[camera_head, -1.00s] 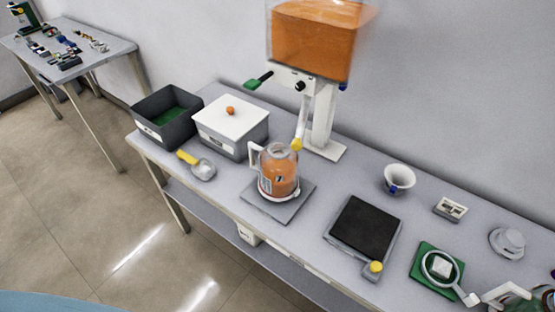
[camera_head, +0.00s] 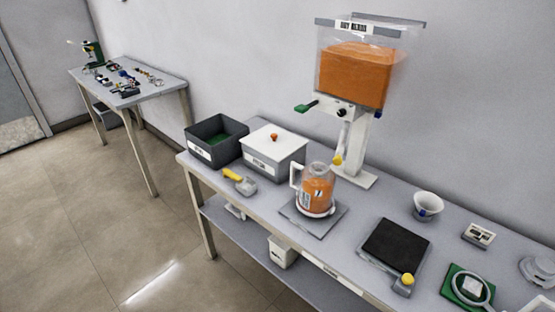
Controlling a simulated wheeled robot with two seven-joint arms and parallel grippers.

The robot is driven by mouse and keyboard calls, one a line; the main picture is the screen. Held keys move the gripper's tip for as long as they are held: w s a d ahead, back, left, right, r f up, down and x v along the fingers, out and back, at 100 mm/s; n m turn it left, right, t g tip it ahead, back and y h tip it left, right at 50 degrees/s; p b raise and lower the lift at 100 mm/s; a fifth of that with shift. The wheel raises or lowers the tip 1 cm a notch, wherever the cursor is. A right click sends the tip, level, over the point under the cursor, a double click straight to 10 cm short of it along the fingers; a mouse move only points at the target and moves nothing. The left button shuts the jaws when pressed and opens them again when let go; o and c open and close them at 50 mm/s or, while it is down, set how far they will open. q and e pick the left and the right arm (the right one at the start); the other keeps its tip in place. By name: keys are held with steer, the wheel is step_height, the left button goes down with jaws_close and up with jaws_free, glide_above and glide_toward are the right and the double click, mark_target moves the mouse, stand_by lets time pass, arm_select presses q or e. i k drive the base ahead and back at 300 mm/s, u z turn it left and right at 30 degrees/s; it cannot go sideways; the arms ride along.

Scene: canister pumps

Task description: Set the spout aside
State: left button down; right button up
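A white tube with a yellow tip (camera_head: 338,159), which looks like the spout, hangs below the clear hopper (camera_head: 356,75) of orange contents. It slants down beside the white stand, above and behind the glass jug. The jug (camera_head: 317,190) holds orange contents and stands on a grey square plate (camera_head: 301,220). I cannot tell whether any other part on the table is a spout.
A dark open bin (camera_head: 198,153) and a white-lidded box (camera_head: 261,163) stand left of the jug, with a yellow-handled scoop (camera_head: 245,186) in front. A black-topped scale (camera_head: 395,247), white cup (camera_head: 427,205) and green pad (camera_head: 454,299) lie to the right. Another table (camera_head: 160,81) stands far left.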

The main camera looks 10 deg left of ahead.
mark_target(338, 161)
steer(key=u, duration=0.55)
steer(key=i, duration=0.95)
steer(key=z, duration=1.65)
